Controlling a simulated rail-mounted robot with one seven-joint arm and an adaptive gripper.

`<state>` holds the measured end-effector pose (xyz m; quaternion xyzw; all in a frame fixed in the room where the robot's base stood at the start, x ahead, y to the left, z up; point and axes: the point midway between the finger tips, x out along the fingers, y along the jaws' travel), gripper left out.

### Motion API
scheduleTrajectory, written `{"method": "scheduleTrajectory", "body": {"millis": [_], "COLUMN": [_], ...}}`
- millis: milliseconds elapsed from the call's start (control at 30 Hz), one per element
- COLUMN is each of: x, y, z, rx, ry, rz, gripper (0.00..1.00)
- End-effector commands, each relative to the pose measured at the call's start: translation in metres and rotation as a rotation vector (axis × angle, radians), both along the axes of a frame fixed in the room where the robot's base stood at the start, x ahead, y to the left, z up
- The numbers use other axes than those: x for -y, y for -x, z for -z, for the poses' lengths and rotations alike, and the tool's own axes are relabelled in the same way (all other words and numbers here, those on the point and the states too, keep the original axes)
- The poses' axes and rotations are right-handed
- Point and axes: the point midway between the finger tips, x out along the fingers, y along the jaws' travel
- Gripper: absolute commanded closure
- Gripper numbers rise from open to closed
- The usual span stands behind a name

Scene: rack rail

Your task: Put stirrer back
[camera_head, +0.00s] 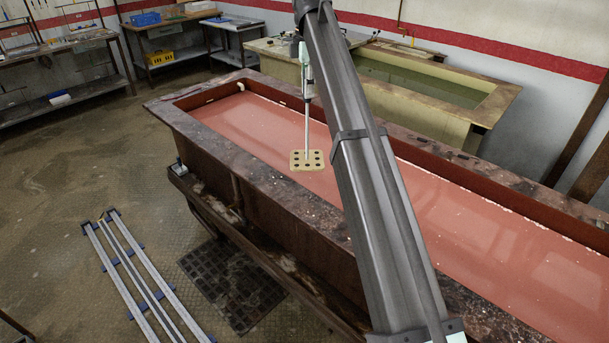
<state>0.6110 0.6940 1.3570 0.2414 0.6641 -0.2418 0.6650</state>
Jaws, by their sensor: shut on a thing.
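The stirrer is a thin upright grey rod with a square tan plate (301,160) with several dark holes at its lower end. It hangs upright over the near left part of the long brown tank (262,167) filled with red liquid. The whole plate is visible, so it does not look sunk in the liquid; its exact height is hard to tell. My gripper (308,93) is small in this view, left of my arm, and shut on the upper part of the stirrer. My arm hides part of the gripper and the tank's middle.
A pale tank (478,108) with green liquid stands behind. Workbenches with a blue crate (146,19) and a yellow crate (160,57) line the back left. Blue-ended rails (140,275) and a dark floor grate (232,287) lie at front left. The left floor is mostly clear.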

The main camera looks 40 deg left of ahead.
Motion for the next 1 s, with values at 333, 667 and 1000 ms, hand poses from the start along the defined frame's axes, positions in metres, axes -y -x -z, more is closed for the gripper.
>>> {"method": "scheduleTrajectory", "body": {"millis": [333,667,1000], "x": [0.001,0.002,0.001], "y": [0.001,0.002,0.001], "z": [0.064,0.129,0.154], "rx": [-0.001,-0.001,-0.001], "ry": [0.001,0.002,0.001], "rz": [0.002,0.003,0.003], "gripper": [1.0,1.0,1.0]}}
